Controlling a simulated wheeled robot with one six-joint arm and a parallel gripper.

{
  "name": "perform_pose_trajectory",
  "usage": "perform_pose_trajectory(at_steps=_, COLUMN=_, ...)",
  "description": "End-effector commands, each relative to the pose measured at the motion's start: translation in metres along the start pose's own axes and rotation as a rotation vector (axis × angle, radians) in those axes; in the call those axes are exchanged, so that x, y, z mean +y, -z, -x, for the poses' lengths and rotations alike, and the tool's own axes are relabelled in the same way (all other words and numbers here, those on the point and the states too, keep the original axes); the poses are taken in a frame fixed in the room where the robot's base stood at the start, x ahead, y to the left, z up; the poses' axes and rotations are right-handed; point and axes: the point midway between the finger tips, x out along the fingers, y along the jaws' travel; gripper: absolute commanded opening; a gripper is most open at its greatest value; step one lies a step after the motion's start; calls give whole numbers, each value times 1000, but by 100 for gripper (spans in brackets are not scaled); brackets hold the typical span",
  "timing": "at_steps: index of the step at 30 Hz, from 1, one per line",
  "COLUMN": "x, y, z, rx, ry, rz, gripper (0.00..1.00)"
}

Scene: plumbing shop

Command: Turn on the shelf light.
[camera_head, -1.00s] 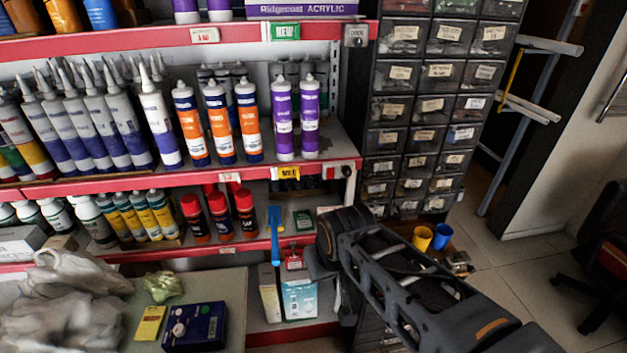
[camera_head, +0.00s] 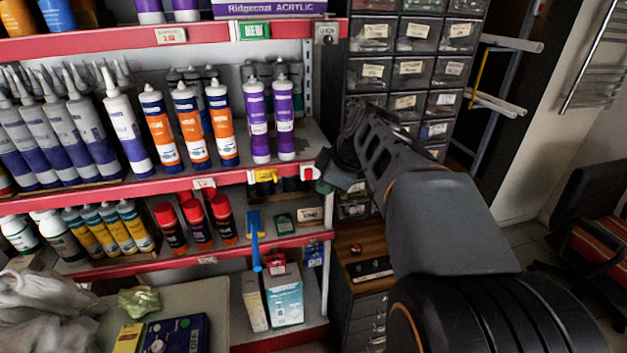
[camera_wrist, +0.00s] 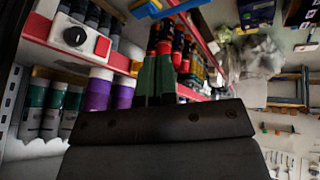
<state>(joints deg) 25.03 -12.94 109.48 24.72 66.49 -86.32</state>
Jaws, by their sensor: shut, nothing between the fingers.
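A small white switch box sits at the right end of the middle red shelf rail. In the wrist view the box (camera_wrist: 59,32) shows a black round knob (camera_wrist: 75,36) and a red square (camera_wrist: 102,46), left of my fingers. In the head view the box (camera_head: 308,172) is small and partly covered by my gripper (camera_head: 322,180). In the wrist view my gripper's green fingers (camera_wrist: 157,75) are together and empty, apart from the knob. Contact with the box cannot be told from the head view. No lit shelf lamp is visible.
Purple tubes (camera_head: 285,122) and orange-white tubes (camera_head: 221,125) stand on the middle shelf, left of my gripper. Red-capped cans (camera_head: 222,220) stand below. A blue-handled tool (camera_head: 256,250) hangs at the lower rail. A drawer cabinet (camera_head: 408,70) stands behind my arm.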

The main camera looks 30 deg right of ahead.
Motion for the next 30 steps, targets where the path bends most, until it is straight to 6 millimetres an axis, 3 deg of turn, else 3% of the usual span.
perform_pose_trajectory(at_steps=3, x=25, y=-5, z=11, rx=43, ry=-23, rz=141, gripper=0)
perform_pose_trajectory(at_steps=9, x=46, y=-9, z=23, rx=79, ry=-51, rz=287, gripper=0)
perform_pose_trajectory(at_steps=23, x=48, y=-9, z=24, rx=85, ry=-55, rz=316, gripper=0)
perform_pose_trajectory(at_steps=30, x=49, y=-7, z=-1, rx=86, ry=-51, rz=316, gripper=0)
